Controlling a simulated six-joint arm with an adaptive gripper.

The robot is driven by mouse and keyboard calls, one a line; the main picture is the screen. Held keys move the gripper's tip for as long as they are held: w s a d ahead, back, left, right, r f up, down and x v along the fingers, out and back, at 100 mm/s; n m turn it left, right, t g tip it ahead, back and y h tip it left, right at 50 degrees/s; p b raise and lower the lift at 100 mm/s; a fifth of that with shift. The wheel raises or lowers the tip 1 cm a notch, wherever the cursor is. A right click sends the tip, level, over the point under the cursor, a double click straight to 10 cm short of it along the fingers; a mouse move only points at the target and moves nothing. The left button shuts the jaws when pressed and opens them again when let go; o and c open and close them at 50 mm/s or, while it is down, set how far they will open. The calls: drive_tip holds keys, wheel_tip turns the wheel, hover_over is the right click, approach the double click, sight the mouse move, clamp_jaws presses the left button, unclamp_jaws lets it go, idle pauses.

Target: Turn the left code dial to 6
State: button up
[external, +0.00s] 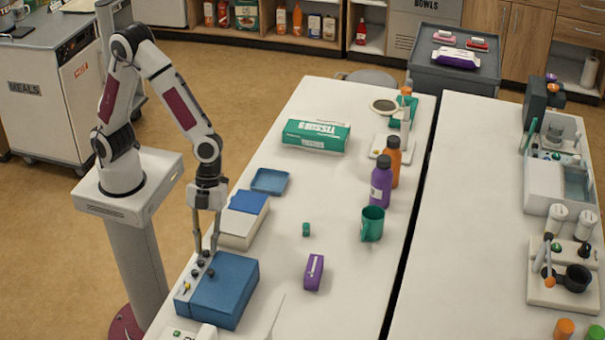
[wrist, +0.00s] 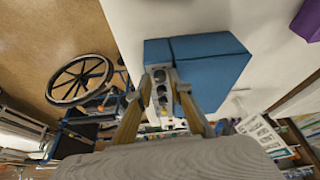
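A blue box (external: 228,290) stands at the near left of the table, with a grey panel along its left side. Dark round dials (external: 203,263) sit on that panel, with a small yellow part (external: 187,287) near its front end. The wrist view shows the blue box (wrist: 208,65) and the dials (wrist: 161,90) in a row. My gripper (external: 206,251) points down over the far end of the panel. In the wrist view, its fingertips (wrist: 162,82) are apart, one on each side of the dial row. I cannot tell whether they touch a dial, nor read any dial setting.
A white box with a blue top (external: 240,228) stands just behind the blue box, with a blue tray (external: 270,181) beyond. A purple item (external: 313,272), a small green cylinder (external: 306,230) and a green mug (external: 372,224) stand to the right. The table between them is clear.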

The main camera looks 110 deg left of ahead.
drive_tip(key=n+t, duration=0.1)
drive_tip(key=n, duration=0.2)
drive_tip(key=shift+s, duration=0.2)
drive_tip(key=shift+d+n+t+y, duration=0.1)
drive_tip(key=shift+n+t+y, duration=0.4)
drive_tip(key=shift+n, duration=0.8)
drive_tip(key=shift+s+d+n+t, duration=0.15)
drive_tip(key=shift+n+t, duration=0.25)
drive_tip(key=shift+n, duration=0.6)
